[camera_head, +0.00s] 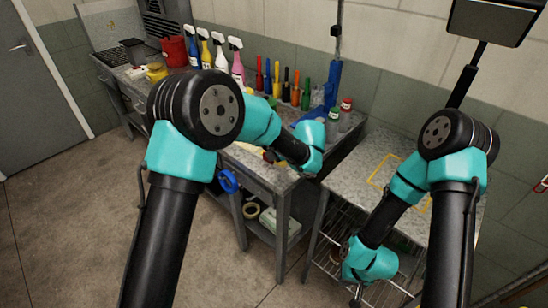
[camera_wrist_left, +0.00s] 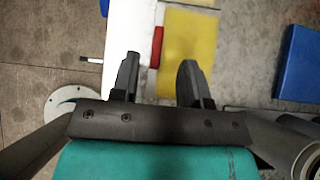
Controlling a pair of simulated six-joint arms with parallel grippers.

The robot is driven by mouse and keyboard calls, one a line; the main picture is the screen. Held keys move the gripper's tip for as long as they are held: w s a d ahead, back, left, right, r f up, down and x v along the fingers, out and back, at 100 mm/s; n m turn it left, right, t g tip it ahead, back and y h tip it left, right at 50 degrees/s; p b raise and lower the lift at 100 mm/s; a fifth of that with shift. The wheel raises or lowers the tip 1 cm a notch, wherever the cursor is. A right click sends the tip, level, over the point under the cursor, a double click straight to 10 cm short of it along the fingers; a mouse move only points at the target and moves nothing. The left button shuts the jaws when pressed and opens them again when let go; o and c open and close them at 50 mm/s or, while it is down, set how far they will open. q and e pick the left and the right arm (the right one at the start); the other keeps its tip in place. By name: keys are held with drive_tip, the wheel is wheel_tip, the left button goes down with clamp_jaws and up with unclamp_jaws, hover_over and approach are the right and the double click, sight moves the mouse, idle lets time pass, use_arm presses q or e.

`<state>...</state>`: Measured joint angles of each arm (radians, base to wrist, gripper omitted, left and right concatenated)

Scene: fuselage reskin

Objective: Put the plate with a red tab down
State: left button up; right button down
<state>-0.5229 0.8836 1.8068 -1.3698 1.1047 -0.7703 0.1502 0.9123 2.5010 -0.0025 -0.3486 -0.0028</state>
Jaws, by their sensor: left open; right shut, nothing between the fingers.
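In the left wrist view a white plate (camera_wrist_left: 129,28) lies below my left gripper (camera_wrist_left: 160,68), with a red tab (camera_wrist_left: 156,47) at its right edge. The gripper is open, and the red tab shows between its two fingers, with nothing gripped. In the head view my left arm reaches over the middle bench, and its wrist hides the plate and most of the gripper. My right gripper (camera_head: 356,296) hangs low at the front of the right table, mostly hidden by its wrist; it is shut and empty.
A yellow sheet (camera_wrist_left: 190,42) lies beside the red tab, and a blue block (camera_wrist_left: 299,62) is further right. The right table (camera_head: 347,185) bears a yellow outline (camera_head: 381,172) and has clear top around it. Spray bottles (camera_head: 221,52) and coloured tools stand along the back.

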use_arm(q)
drive_tip(key=x, duration=0.5)
drive_tip(key=shift+s, duration=0.2)
clamp_jaws()
idle(0.4)
